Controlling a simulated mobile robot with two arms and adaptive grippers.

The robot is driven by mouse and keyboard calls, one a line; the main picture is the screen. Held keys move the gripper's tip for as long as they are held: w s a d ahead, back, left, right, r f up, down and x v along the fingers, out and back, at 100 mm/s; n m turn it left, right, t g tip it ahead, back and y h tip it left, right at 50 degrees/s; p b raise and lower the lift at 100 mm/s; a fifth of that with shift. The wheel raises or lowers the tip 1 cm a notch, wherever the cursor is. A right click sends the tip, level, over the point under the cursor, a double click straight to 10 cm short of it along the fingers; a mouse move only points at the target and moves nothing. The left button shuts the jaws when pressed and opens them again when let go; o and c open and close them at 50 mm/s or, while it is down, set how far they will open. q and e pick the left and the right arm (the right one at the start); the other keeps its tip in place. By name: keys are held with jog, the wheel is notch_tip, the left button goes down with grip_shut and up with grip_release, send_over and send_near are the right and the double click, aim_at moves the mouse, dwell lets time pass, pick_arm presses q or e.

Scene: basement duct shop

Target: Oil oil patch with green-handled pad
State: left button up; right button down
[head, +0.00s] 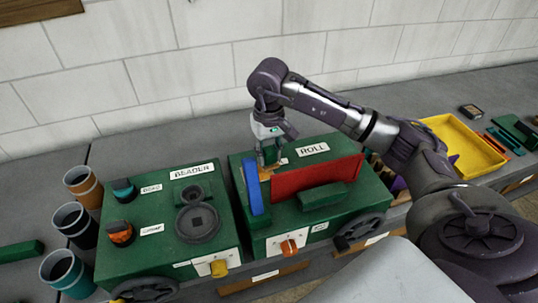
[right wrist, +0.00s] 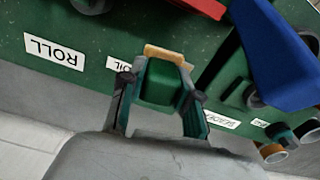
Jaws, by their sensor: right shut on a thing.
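My right gripper (head: 270,150) is shut on the green-handled pad, over the green machine marked ROLL (head: 312,150). In the right wrist view the pad's green handle (right wrist: 162,84) sits between the two fingers, and its tan pad (right wrist: 168,56) points away from the gripper. The tan pad also shows small in the head view (head: 268,173), between a blue bar and a red plate. In the right wrist view a label partly hidden by a finger, seemingly OIL (right wrist: 117,65), lies beside the pad. I cannot make out the oil patch itself, or whether the pad touches the machine.
The blue bar (head: 255,188) and the red plate (head: 315,177) stand up from the machine close to the gripper. A green machine marked BEADER (head: 160,225) stands to the left, with several cups (head: 83,187) beyond it. A yellow tray (head: 497,155) lies at the right.

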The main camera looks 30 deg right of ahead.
jog(key=shift+r+p, duration=0.3)
jog(key=shift+r, duration=0.55)
pick_arm(q)
jog(key=shift+s+d+r, duration=0.15)
jog(key=shift+s+r, duration=0.05)
jog(key=shift+s, duration=0.3)
jog(key=shift+s+d+r, duration=0.1)
jog(key=shift+s+r, duration=0.1)
jog(key=shift+s, duration=0.3)
jog(key=shift+w, duration=0.2)
pick_arm(e)
jog(key=shift+a+r, duration=0.1)
jog(key=shift+r, duration=0.1)
